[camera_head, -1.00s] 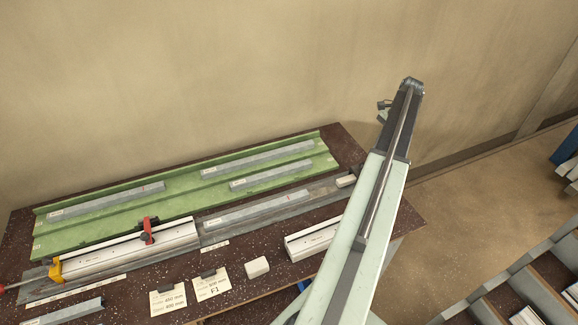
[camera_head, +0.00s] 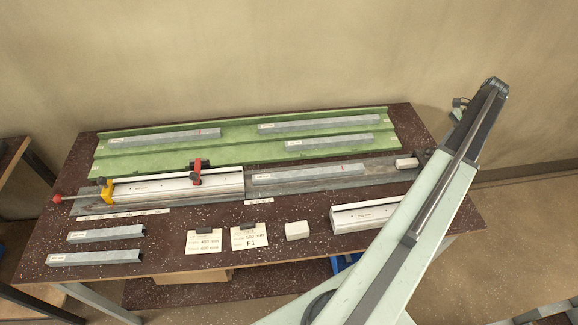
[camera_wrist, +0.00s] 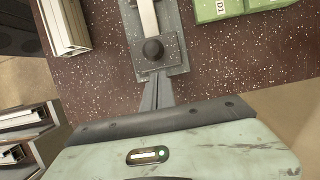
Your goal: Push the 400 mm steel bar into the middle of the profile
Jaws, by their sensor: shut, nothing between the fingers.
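The white profile (camera_head: 160,189) lies at the left of a grey rail, under a red clamp (camera_head: 200,172) and beside a yellow stop (camera_head: 106,190). A grey steel bar (camera_head: 310,173) lies on the rail, roughly in line with the profile, its left end close to the profile's right end. Its label is too small to read. A pale block (camera_head: 406,162) sits at the rail's right end. In the wrist view my gripper (camera_wrist: 157,82) is shut and empty, its tips at the plate with a dark round knob (camera_wrist: 153,49). In the head view my arm hides the fingers.
Several steel bars lie on the green rack (camera_head: 230,146) behind and at the front left (camera_head: 95,258). Two cards (camera_head: 205,241), a white block (camera_head: 298,230) and another white profile (camera_head: 365,216) are in front.

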